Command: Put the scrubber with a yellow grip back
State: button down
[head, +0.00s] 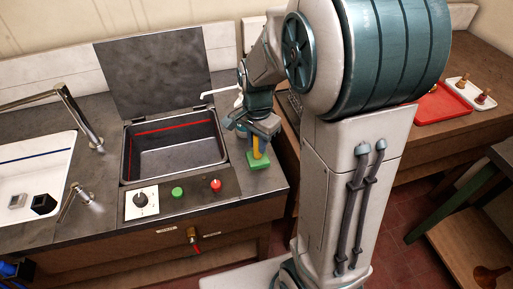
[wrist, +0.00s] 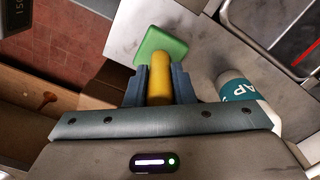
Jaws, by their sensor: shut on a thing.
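The scrubber has a yellow grip (head: 258,149) and a green block-shaped head (head: 258,161). In the head view it is upright, head down, over the right end of the counter (head: 215,205). My gripper (head: 263,133) is shut on the yellow grip from above. In the wrist view the grip (wrist: 159,78) is between my gripper's two fingers (wrist: 159,92), and the green head (wrist: 160,45) shows beyond them. I cannot tell whether the head touches the counter.
An open-lidded basin (head: 174,148) is left of the scrubber. A dial (head: 141,201), green button (head: 178,193) and red button (head: 215,185) line its front. A labelled bottle (wrist: 240,92) stands close beside my gripper. A red tray (head: 440,105) lies on the right bench.

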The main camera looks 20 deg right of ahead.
aim_at(257, 151)
jog(key=shift+f+p, duration=0.3)
jog(key=shift+f, duration=1.75)
jog(key=shift+f, duration=0.25)
jog(key=c, duration=1.2)
grip_release()
jog(key=shift+c, duration=0.2)
jog(key=shift+r, duration=0.1)
